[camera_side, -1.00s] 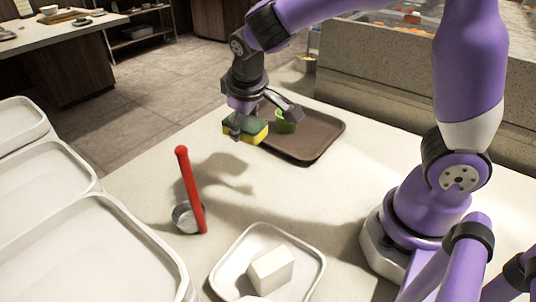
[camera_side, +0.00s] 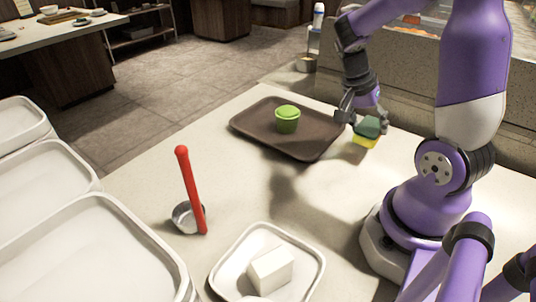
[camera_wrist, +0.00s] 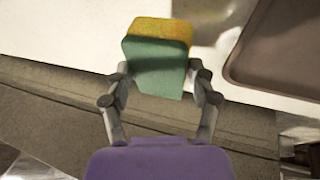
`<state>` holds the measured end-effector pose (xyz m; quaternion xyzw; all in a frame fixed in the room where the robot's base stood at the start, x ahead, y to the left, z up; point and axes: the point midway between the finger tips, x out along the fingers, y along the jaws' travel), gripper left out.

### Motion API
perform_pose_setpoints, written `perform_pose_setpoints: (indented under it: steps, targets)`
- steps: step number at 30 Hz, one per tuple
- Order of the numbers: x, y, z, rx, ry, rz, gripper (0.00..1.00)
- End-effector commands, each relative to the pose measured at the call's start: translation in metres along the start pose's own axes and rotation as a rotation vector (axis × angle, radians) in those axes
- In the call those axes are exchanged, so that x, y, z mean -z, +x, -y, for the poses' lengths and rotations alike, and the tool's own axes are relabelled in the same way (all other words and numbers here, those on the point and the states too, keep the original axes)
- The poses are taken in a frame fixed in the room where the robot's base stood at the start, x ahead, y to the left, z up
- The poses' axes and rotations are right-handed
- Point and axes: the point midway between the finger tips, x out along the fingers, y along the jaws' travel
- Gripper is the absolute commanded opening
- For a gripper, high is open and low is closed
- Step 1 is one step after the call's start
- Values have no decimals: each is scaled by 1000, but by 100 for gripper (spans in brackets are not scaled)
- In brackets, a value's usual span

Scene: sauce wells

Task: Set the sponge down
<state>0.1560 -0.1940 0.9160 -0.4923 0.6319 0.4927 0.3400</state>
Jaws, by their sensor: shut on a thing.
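The sponge, green on one side and yellow on the other, (camera_side: 366,132) is held in my gripper (camera_side: 360,122) to the right of the brown tray, over the pale counter. In the wrist view the sponge (camera_wrist: 158,62) sits between the two fingers of my gripper (camera_wrist: 160,82), which are shut on its sides. Its yellow face points away from the palm. In the side view it looks raised above the counter, but the gap is hard to judge.
The brown tray (camera_side: 250,123) holds a green cup (camera_side: 288,122). A red-handled ladle (camera_side: 191,190) stands left of centre. A white tray (camera_side: 229,262) with white blocks (camera_side: 271,269) is in front. Larger white trays (camera_side: 95,225) line the left. The middle of the counter is clear.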

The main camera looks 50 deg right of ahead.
Motion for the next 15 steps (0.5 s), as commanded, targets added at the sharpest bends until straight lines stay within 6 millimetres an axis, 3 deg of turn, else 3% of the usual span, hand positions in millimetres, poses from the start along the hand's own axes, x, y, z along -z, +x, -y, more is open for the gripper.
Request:
perform_pose_setpoints:
  steps: [6, 15]
  targets:
    - [16, 24, -5, -1, -1, 0, 54]
    - [6, 59, 6, -2, -5, 0, 54]
